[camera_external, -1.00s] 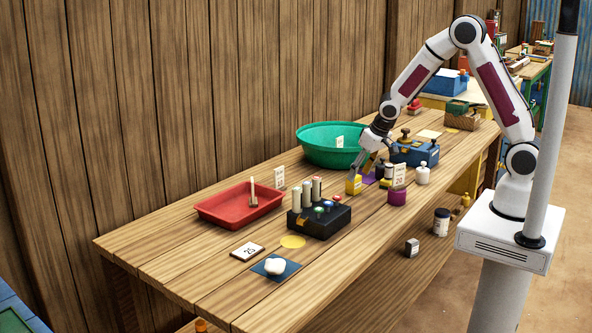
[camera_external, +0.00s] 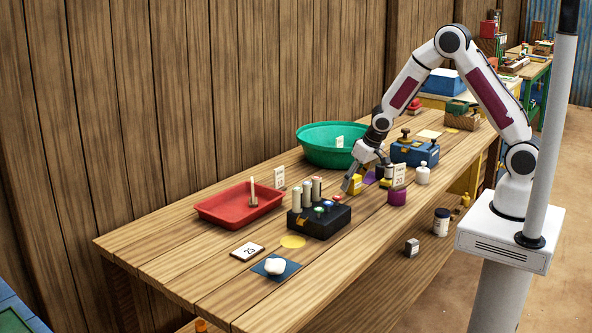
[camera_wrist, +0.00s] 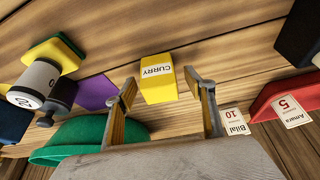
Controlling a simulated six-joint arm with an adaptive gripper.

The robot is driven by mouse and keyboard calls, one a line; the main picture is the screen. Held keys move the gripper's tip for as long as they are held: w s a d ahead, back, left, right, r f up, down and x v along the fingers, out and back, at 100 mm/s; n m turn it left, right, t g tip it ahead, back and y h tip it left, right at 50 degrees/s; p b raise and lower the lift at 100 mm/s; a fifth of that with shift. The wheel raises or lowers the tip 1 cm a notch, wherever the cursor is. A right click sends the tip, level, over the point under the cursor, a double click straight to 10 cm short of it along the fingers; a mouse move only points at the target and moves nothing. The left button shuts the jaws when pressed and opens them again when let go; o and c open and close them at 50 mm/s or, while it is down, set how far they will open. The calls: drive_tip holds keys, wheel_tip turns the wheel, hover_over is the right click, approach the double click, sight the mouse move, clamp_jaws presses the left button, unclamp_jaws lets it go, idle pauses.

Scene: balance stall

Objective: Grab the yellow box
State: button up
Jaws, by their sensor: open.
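The yellow box (camera_wrist: 157,82), labelled "CURRY", stands on the wooden table. In the wrist view it sits at the upper middle, just beyond and between the two fingertips. My gripper (camera_wrist: 165,92) is open, with one finger to each side of the box's near end. In the external view my gripper (camera_external: 359,178) is low over the table at the box (camera_external: 356,184), and its fingers partly hide the box. Whether a finger touches the box cannot be told.
A green basin (camera_external: 325,153) stands behind the gripper. A black block with cylinders (camera_external: 320,222) and a red tray (camera_external: 222,209) are to the left.

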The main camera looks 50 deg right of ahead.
idle(0.4)
drive_tip(key=c, duration=1.2)
drive_tip(key=shift+r, duration=0.25)
drive_tip(key=shift+r, duration=4.8)
